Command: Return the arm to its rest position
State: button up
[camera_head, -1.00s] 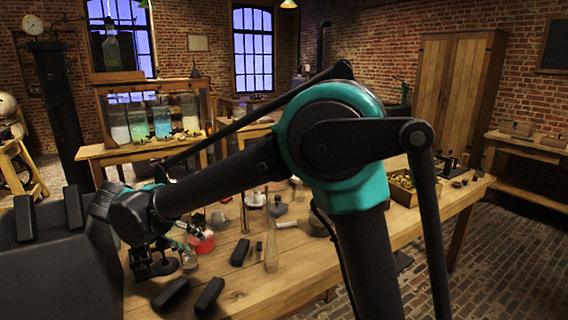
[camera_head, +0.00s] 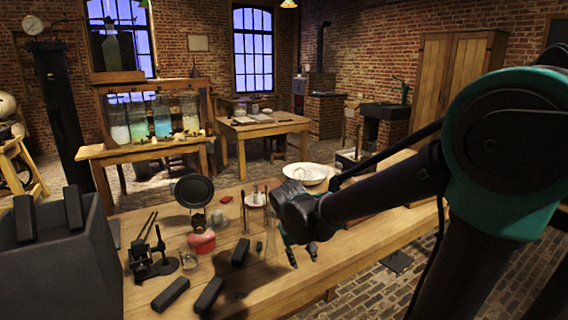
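My gripper (camera_head: 302,260) hangs at the end of my dark arm, above the right part of the wooden workbench (camera_head: 350,240). Its two fingers point down and stand apart, with nothing seen between them. The arm reaches in from the right, with its large teal and black joint at the right edge of the view. Part of the bench behind the arm is hidden.
Left of my gripper stand a red burner (camera_head: 201,240), a black clamp stand (camera_head: 150,255) and a glass flask (camera_head: 271,240). Several black blocks (camera_head: 171,294) lie near the front. A white basin (camera_head: 309,174) is behind. A dark grey bin (camera_head: 70,265) stands at left.

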jog(key=s+d+f+m+y, duration=0.1)
jog(key=s+d+f, duration=0.2)
jog(key=s+d, duration=0.2)
jog(key=s+d+f+m+t+y, duration=0.1)
jog(key=s+d+f, duration=0.3)
jog(key=d, duration=0.4)
jog(key=shift+s+d+m, duration=0.25)
jog(key=shift+s+m, duration=0.15)
jog(key=shift+s, duration=0.15)
